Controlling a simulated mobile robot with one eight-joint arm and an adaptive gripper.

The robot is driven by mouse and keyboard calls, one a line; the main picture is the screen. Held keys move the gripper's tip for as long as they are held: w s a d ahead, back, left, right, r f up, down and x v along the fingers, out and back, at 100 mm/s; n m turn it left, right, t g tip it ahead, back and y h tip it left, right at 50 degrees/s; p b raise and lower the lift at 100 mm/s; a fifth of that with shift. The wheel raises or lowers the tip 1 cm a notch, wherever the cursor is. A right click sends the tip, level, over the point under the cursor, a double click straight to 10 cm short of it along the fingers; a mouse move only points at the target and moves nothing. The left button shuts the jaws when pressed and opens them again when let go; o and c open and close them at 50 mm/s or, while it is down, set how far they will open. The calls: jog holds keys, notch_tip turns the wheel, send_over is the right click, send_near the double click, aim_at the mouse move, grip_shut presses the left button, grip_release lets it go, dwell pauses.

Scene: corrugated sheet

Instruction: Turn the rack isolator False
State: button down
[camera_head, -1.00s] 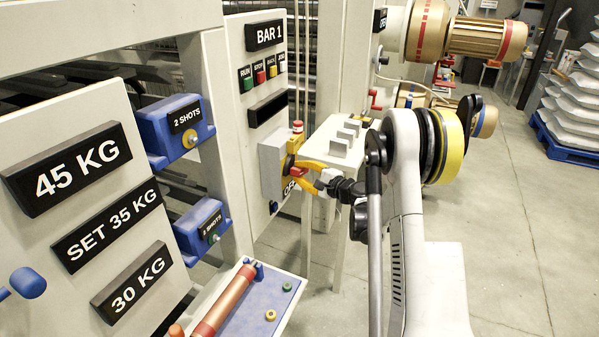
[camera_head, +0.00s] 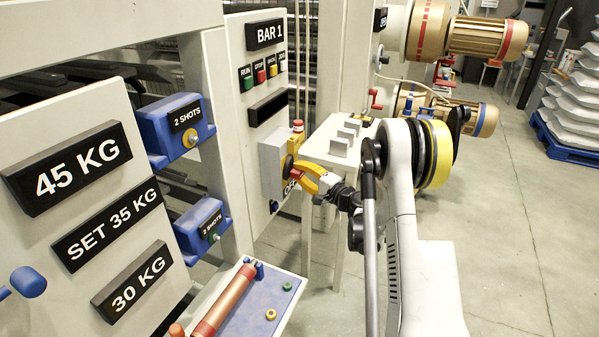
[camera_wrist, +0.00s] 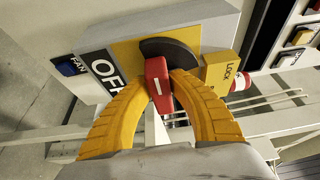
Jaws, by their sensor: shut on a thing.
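The rack isolator is a grey box (camera_head: 272,168) on the side of the BAR 1 panel, with a red handle (camera_wrist: 159,86) in front of a yellow plate (camera_wrist: 128,52). A black OFF label (camera_wrist: 104,72) stands left of the handle in the wrist view, and a yellow LOCK block (camera_wrist: 217,72) stands right of it. My gripper (camera_head: 299,174) has yellow fingers, which in the wrist view (camera_wrist: 159,90) close on the red handle from both sides. A dark round part shows behind the handle. In the head view my fingers partly hide the handle and plate.
The BAR 1 panel (camera_head: 238,90) carries several small coloured buttons. A small table (camera_head: 338,140) with grey blocks stands just behind my gripper. A blue tray (camera_head: 245,305) with a red-brown roller lies in front. Open floor (camera_head: 500,230) is at the right.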

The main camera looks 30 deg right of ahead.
jog(key=c, duration=1.2)
grip_release()
jog(key=v, duration=1.2)
jog(key=shift+a+r, duration=0.1)
